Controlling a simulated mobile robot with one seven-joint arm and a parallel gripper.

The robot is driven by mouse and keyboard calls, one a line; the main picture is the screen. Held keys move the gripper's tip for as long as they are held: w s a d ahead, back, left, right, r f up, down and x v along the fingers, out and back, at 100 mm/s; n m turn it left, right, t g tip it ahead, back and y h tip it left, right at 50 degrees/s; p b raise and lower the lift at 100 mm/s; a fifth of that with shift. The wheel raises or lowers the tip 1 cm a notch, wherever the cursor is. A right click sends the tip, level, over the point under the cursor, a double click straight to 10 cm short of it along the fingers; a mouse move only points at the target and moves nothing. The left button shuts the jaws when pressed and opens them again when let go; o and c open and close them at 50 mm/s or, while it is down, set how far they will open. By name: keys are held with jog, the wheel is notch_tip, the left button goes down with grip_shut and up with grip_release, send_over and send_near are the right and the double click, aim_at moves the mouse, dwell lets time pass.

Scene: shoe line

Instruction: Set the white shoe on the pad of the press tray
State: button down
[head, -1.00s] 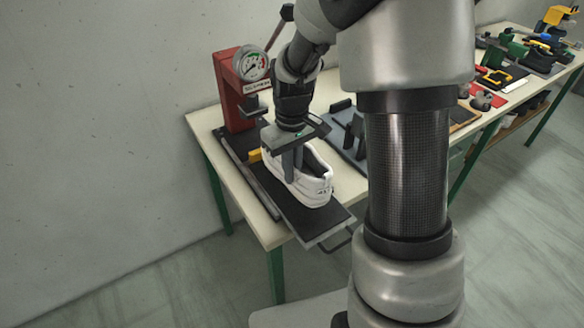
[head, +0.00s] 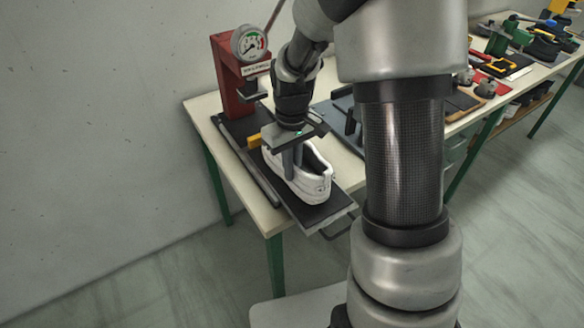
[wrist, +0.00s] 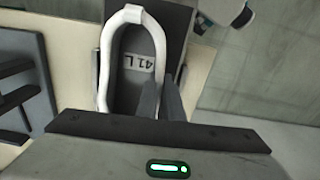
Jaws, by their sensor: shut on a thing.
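The white shoe (head: 305,183) is at the black press tray (head: 331,210), which sticks out past the table's front edge. The shoe looks upright and lies along the tray; whether its sole touches the pad I cannot tell. My gripper (head: 291,160) is above it, pointing down, shut on the shoe's side wall. In the wrist view the white shoe (wrist: 104,75) shows its opening and an insole marked "41 L". The fingers of my gripper (wrist: 160,98) reach to the shoe's right rim there. The pad itself is hidden under the shoe.
The red press (head: 228,75) with its round gauge (head: 250,43) stands behind the tray. A yellow block (head: 254,141) is beside the shoe. A grey rack (head: 345,115) lies to the right on the table. Tools crowd the far bench (head: 505,65).

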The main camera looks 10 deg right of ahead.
jog(key=shift+f, duration=0.4)
jog(key=c, duration=1.8)
grip_release()
notch_tip(320, 180, up, 17)
jog(key=p, duration=0.1)
jog(key=s+r+m+t+p, duration=0.1)
jog(key=s+r+t+p, duration=0.1)
jog(key=s+r, duration=0.2)
jog(key=s+r+m+t+p, duration=0.1)
jog(key=s+r, duration=0.3)
jog(key=s, duration=0.4)
jog(key=s+r+m+t+p, duration=0.2)
jog(key=s+r+p, duration=0.1)
jog(key=s, duration=0.3)
jog(key=shift+s+r+t, duration=0.3)
jog(key=shift+r, duration=0.1)
